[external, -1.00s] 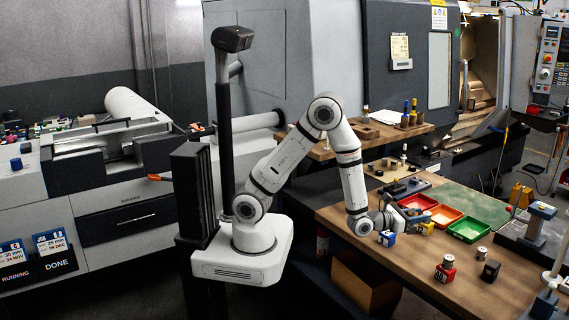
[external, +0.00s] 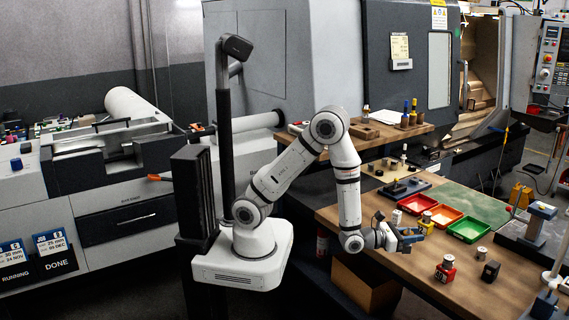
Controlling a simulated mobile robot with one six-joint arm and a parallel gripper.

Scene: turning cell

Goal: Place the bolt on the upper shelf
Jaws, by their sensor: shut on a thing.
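My gripper (external: 408,238) is over the near left part of the wooden bench (external: 400,266), reaching to the right. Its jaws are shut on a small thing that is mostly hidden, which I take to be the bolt. Its shape cannot be made out. The upper shelf (external: 350,140) is a raised wooden board behind the bench, up and left of my gripper. It carries a wooden block and some small upright items. My gripper is apart from the shelf and lower than it.
Red (external: 416,204), orange (external: 442,215) and green (external: 469,230) trays stand behind my gripper. A yellow block (external: 427,224) is close beside it. A red block (external: 445,270) with a metal cylinder and a dark block (external: 490,271) stand to the right. The front bench middle is clear.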

